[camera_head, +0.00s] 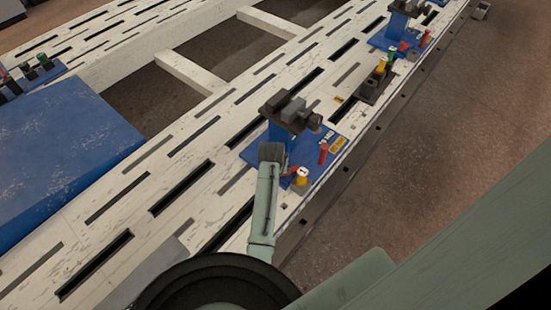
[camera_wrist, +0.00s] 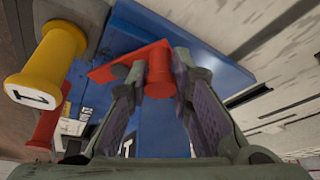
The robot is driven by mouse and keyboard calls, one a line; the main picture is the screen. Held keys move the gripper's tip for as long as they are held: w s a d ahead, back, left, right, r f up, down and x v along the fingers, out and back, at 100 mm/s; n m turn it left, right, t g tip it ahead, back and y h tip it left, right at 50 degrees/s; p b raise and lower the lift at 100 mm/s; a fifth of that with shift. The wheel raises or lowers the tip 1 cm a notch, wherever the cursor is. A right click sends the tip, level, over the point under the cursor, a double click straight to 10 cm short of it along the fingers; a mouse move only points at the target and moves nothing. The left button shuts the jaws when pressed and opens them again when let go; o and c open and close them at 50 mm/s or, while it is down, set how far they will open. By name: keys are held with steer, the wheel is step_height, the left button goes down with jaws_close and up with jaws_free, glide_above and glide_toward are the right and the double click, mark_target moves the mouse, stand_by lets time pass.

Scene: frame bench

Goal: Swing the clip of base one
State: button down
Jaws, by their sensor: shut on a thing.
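Base one is a blue plate (camera_head: 250,154) on the slotted bench, with a dark grey fixture on a blue upright and a yellow knob (camera_head: 302,177) marked 1. In the wrist view, the yellow knob (camera_wrist: 38,78) stands at the left. The red clip (camera_wrist: 158,72), a flat arm with a round knob, sits over the blue plate (camera_wrist: 215,65). My gripper (camera_wrist: 160,82) has its two fingers on either side of the clip's knob, shut on it. A second red piece (camera_wrist: 48,128) lies below the yellow knob. The head view does not show the fingers clearly.
Further along the bench (camera_head: 188,138) stand a grey block (camera_head: 371,91) with yellow and green pegs and another blue base (camera_head: 388,42). A large blue panel (camera_head: 60,140) lies at the left.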

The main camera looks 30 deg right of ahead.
steer(key=shift+s+n+t+y+p, duration=0.25)
steer(key=shift+s+n+y+p, duration=0.15)
steer(key=shift+n, duration=0.65)
steer(key=shift+s+n+t+y+p, duration=0.15)
steer(key=shift+s+n+t+y, duration=0.25)
steer(key=shift+n, duration=0.65)
steer(key=shift+s, duration=0.1)
steer(key=c, duration=1.4)
jaws_free()
steer(key=shift+g, duration=0.25)
steer(key=v, duration=1.2)
steer(key=shift+s+a, duration=0.1)
